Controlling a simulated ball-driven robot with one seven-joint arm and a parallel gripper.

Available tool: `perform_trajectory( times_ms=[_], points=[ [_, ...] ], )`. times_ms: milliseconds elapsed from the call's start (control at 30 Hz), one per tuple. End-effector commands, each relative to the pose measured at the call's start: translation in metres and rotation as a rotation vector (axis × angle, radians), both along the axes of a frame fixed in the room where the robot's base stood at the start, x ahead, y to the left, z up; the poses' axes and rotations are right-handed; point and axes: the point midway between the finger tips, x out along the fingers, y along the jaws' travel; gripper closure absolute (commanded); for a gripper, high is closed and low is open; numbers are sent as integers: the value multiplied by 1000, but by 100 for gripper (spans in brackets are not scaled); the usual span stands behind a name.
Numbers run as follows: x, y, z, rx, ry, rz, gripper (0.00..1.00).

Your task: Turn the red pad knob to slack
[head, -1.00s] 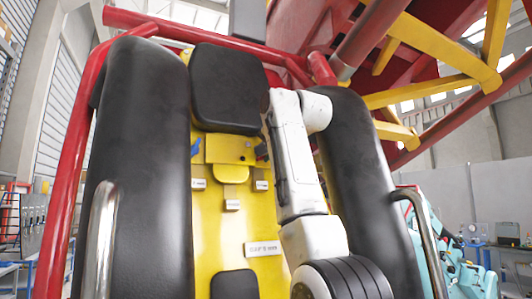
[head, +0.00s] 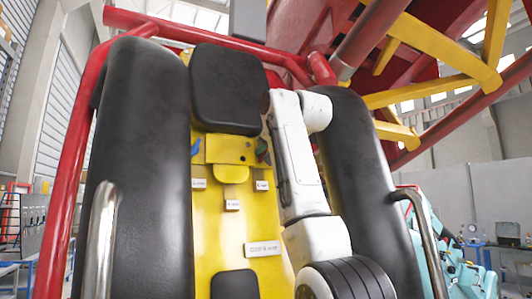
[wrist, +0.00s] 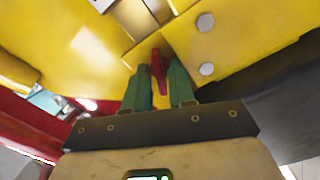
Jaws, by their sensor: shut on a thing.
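The red pad knob (wrist: 158,66) shows in the wrist view as a narrow red handle against yellow metal. The green fingers of my gripper (wrist: 159,82) stand on either side of it and are shut on it. The knob's exact setting cannot be read.
A blue knob (head: 196,146) sits at the bracket's left. Small white label plates (head: 232,204) are on the yellow seat back, their text too small to read. Thick black restraint pads (head: 140,170) flank the seat, with metal handles (head: 101,235) and red tubes around.

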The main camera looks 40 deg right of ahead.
Motion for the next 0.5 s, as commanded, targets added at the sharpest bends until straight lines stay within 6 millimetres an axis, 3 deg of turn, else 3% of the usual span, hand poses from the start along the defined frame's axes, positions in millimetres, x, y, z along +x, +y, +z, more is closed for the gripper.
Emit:
perform_trajectory(
  times_ms=[67, 100, 200, 500],
  points=[
    [1, 0, -3, 3, 7, -1, 100],
    [1, 0, -3, 3, 7, -1, 74],
    [1, 0, -3, 4, 6, -1, 65],
    [0, 0, -1, 15, -1, -3, 65]
  ],
)
